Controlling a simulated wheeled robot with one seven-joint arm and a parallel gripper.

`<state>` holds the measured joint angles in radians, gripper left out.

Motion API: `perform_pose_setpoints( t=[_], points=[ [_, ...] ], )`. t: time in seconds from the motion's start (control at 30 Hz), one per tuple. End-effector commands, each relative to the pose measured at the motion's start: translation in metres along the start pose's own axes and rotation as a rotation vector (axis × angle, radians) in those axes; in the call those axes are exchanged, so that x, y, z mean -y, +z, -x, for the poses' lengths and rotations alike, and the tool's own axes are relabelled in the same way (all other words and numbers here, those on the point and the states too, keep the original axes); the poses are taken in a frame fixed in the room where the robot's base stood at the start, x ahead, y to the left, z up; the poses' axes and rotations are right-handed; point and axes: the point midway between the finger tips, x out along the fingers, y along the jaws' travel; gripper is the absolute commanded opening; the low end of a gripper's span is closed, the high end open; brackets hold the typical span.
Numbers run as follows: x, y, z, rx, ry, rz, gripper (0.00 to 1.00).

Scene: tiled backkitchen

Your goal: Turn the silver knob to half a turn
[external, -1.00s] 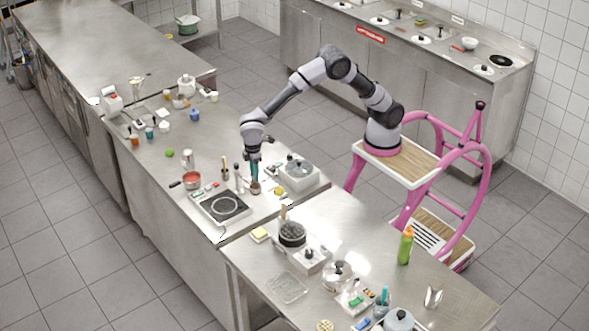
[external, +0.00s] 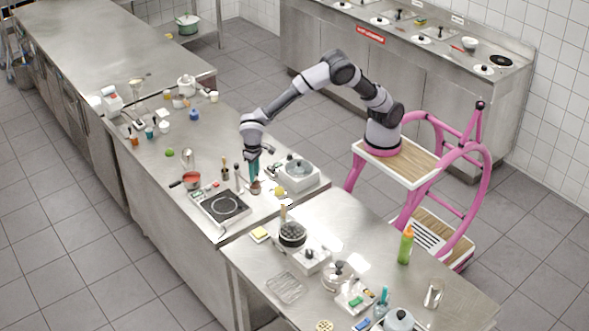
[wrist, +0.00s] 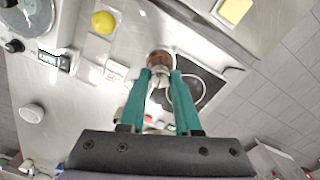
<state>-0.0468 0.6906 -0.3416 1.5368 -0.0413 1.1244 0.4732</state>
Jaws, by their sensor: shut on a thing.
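My gripper (wrist: 160,76) points down at the counter, its two teal fingers close together at the tips. It is shut on a small silver piece (wrist: 161,81), which I take to be the silver knob, mostly hidden between the fingers. A small round brown item (wrist: 160,59) shows just beyond the tips in the wrist view. In the external view my gripper (external: 254,178) is at the top of the same brown item (external: 255,188), standing on the steel counter. The knob's angle cannot be read.
A black hob (external: 225,206) stands close by on the left, and a white appliance with a glass lid (external: 299,171) on the right. A yellow ball-shaped item (external: 280,191) lies near. Dark upright bottles (external: 238,176) stand just left of my gripper.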

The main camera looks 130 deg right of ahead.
Motion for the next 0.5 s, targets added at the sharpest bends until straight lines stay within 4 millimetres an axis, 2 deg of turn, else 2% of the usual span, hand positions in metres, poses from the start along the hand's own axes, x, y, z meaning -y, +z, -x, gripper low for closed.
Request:
perform_pose_setpoints(
  t=[0.2, 0.5],
  points=[
    [-0.0003, -0.0006, 0.0003, -0.001, 0.0, -0.126, 0.0],
    [-0.0003, -0.0005, 0.0003, -0.001, 0.0, -0.21, 0.0]
  ],
)
